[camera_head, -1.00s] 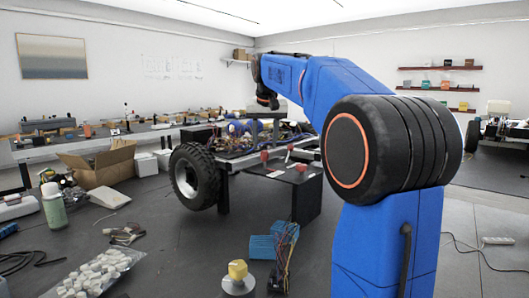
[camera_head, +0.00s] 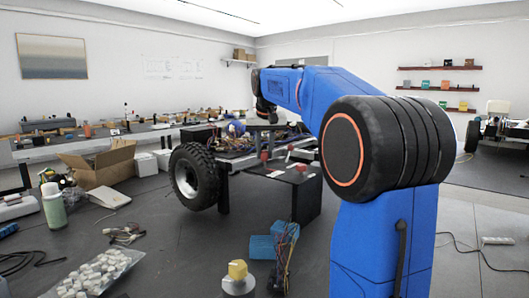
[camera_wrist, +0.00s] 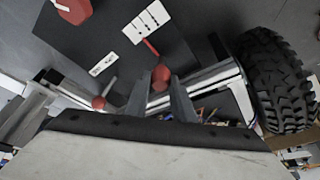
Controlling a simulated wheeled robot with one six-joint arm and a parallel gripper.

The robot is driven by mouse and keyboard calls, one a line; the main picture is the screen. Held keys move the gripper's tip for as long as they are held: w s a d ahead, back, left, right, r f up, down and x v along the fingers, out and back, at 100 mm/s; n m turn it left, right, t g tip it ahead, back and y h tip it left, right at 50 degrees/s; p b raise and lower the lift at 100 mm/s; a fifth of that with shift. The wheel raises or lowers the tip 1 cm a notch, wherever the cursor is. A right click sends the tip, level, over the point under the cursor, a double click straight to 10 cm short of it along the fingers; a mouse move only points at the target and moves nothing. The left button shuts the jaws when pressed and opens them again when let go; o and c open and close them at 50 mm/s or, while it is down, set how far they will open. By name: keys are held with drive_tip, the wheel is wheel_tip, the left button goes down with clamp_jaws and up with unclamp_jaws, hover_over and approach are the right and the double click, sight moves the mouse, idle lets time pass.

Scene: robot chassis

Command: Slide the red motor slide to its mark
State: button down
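The wrist view shows a red knob (camera_wrist: 161,77) between and just beyond the fingertips of my gripper (camera_wrist: 160,84). The two grey fingers stand apart; whether they touch the knob is not clear. A second red knob (camera_wrist: 98,102) sits to the left by the pale rail. A thin red line (camera_wrist: 151,47) lies on the dark plate beside a white label (camera_wrist: 146,21). I cannot tell which red part is the motor slide. In the head view my wrist is above the chassis (camera_head: 232,160), and red knobs (camera_head: 265,156) show near its front edge.
A black tyre (camera_wrist: 275,80) is at the right in the wrist view. Another white label (camera_wrist: 103,65) and a red block (camera_wrist: 73,9) are on the dark plate.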

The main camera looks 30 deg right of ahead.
drive_tip(key=shift+s+a, duration=0.25)
drive_tip(key=shift+a, duration=0.5)
drive_tip(key=shift+s+a, duration=0.25)
drive_tip(key=shift+a, duration=0.45)
drive_tip(key=c, duration=1.5)
unclamp_jaws()
drive_tip(key=v, duration=1.7)
drive_tip(key=shift+d+r, duration=0.1)
drive_tip(key=shift+r, duration=0.2)
